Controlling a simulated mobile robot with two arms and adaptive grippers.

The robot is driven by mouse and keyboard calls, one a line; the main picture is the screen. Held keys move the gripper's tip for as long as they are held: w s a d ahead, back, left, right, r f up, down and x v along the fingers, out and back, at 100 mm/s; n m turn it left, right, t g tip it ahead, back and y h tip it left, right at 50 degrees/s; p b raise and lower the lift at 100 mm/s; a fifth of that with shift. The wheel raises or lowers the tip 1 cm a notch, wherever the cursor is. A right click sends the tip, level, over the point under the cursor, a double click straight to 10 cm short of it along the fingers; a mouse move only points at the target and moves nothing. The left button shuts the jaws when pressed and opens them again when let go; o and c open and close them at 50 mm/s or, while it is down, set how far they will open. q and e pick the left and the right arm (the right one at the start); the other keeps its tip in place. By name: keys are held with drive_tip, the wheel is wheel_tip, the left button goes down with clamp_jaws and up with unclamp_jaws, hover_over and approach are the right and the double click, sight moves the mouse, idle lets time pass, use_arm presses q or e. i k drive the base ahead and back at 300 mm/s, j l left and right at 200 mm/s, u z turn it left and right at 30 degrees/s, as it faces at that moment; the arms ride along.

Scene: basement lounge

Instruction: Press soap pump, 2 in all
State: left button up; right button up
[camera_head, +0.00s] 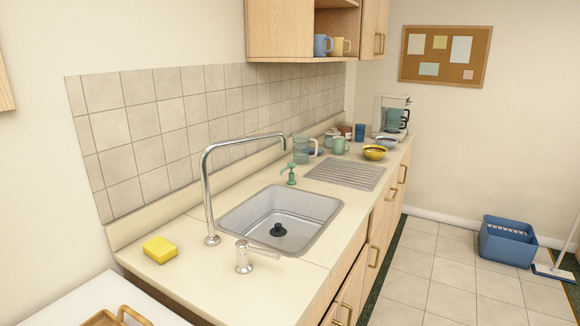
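A silver pump-like fixture (244,260) stands upright on the counter at the near side of the sink, with a thin spout pointing right. A green pump-like fixture (291,174) stands at the sink's far edge. I cannot tell for sure which of them dispenses soap. A tall chrome faucet (207,190) rises at the sink's left edge and arches over the basin. The sink (254,217) is empty except for a dark stopper-like piece (278,230) in its bottom. Neither of my grippers is in view.
A yellow sponge (160,249) lies at the near left of the counter (190,292). The tiled floor before the cabinets is clear.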

sight(291, 166)
drive_tip(key=l+u, duration=0.1)
drive_tip(key=u, duration=0.4)
drive_tip(key=i+l+u, duration=0.15)
drive_tip(key=u, duration=0.35)
drive_tip(key=l+u, duration=0.15)
drive_tip(key=u, duration=0.35)
drive_tip(key=l+u, duration=0.2)
drive_tip(key=l, duration=0.3)
drive_tip(key=l+u, duration=0.2)
drive_tip(key=l, duration=0.3)
drive_tip(key=l+u, duration=0.25)
drive_tip(key=l, duration=0.2)
drive_tip(key=k+l+u, duration=0.2)
drive_tip(key=l, duration=0.25)
drive_tip(key=k+l+u, duration=0.2)
drive_tip(key=l, duration=0.25)
drive_tip(key=k+l, duration=0.1)
drive_tip(key=l, duration=0.3)
drive_tip(key=k+l, duration=0.1)
drive_tip(key=l, duration=0.65)
drive_tip(key=k+l, duration=0.15)
drive_tip(key=l, duration=0.2)
